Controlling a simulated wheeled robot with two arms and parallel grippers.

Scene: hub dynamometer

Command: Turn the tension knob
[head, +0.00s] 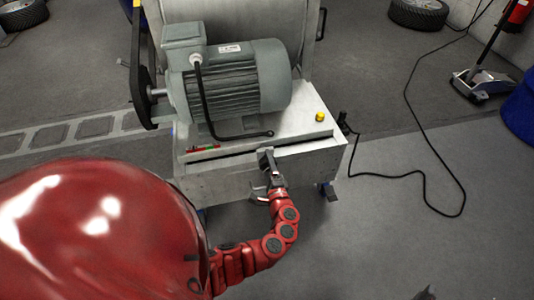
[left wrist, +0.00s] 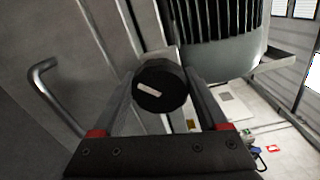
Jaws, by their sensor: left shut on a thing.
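The tension knob (left wrist: 161,86) is round and black with a white pointer mark, in the left wrist view. The mark slants from upper left to lower right. My left gripper (left wrist: 160,76) is shut on the knob, one finger on each side. In the head view my left gripper (head: 267,160) reaches the front of the machine's grey base (head: 228,176), where it hides the knob. A small dark tip at the bottom edge of the head view may belong to my right gripper, but too little of it shows to tell.
A grey motor (head: 236,82) sits on the base. A yellow button (head: 320,117) is at its right corner. A black cable (head: 415,130) lies on the floor to the right. A bent metal handle (left wrist: 48,92) shows at left in the wrist view.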

